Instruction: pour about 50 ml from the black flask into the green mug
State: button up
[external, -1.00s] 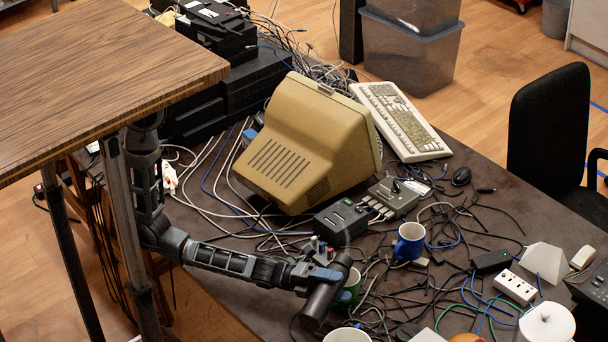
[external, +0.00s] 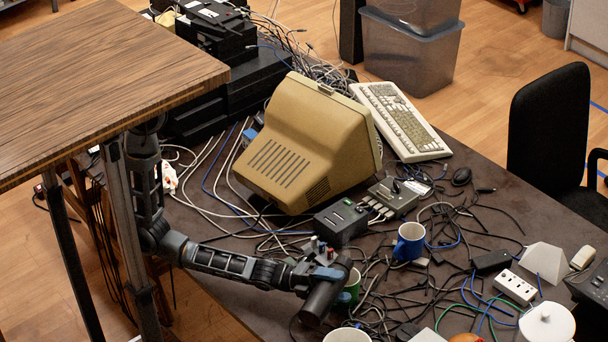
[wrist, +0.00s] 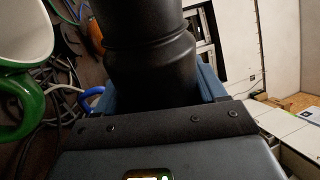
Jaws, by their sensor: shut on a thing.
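The black flask (external: 323,294) is held by my gripper (external: 326,274) above the near part of the cluttered table. It leans, with one end up to the right and the other down to the left. In the wrist view the flask (wrist: 150,45) fills the top middle, between my blue fingers. The green mug (external: 353,284) stands just right of the flask and is partly hidden behind it. In the wrist view the green mug (wrist: 38,75) is at the left, its pale inside showing and its handle toward the bottom left. No liquid stream is visible.
A blue mug (external: 409,241) stands to the right among loose cables. A white cup (external: 347,335) is at the bottom edge, close to the flask. A beige monitor (external: 300,150), a black box (external: 341,221) and a power strip (external: 514,287) also occupy the table.

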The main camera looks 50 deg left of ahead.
jog(key=shift+s+d+r+m, duration=0.1)
jog(key=shift+s+d+m, duration=0.1)
jog(key=shift+s+m, duration=0.15)
jog(key=shift+s+d+n, duration=0.1)
jog(key=shift+s+n, duration=0.05)
jog(key=shift+n, duration=0.3)
dwell(1.3)
